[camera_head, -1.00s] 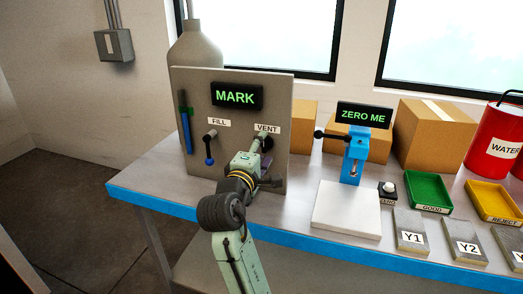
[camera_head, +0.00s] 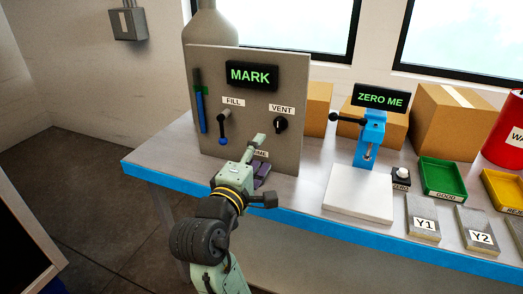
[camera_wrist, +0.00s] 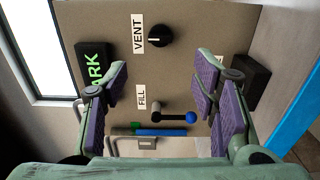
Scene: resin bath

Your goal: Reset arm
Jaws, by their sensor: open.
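My gripper (camera_head: 262,160) is in front of the lower part of the grey panel (camera_head: 292,75) in the head view. In the wrist view my gripper (camera_wrist: 165,90) has its purple-padded fingers spread wide apart with nothing between them. The panel (camera_wrist: 190,30) faces it, turned sideways in that view. The FILL lever (camera_head: 223,128) hangs down with a blue knob. The VENT knob (camera_head: 281,124) is black and stands clear of the fingers. A display on the panel (camera_head: 251,76) reads MARK. A label low on the panel is partly hidden by my gripper.
To the right stands a blue test stand (camera_head: 370,140) with a ZERO ME display (camera_head: 381,99) and white base (camera_head: 358,195). Blocks Y1 (camera_head: 423,218) and Y2 (camera_head: 478,232), a green tray (camera_head: 443,162), a yellow tray (camera_head: 490,180) and cardboard boxes (camera_head: 452,120) share the bench.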

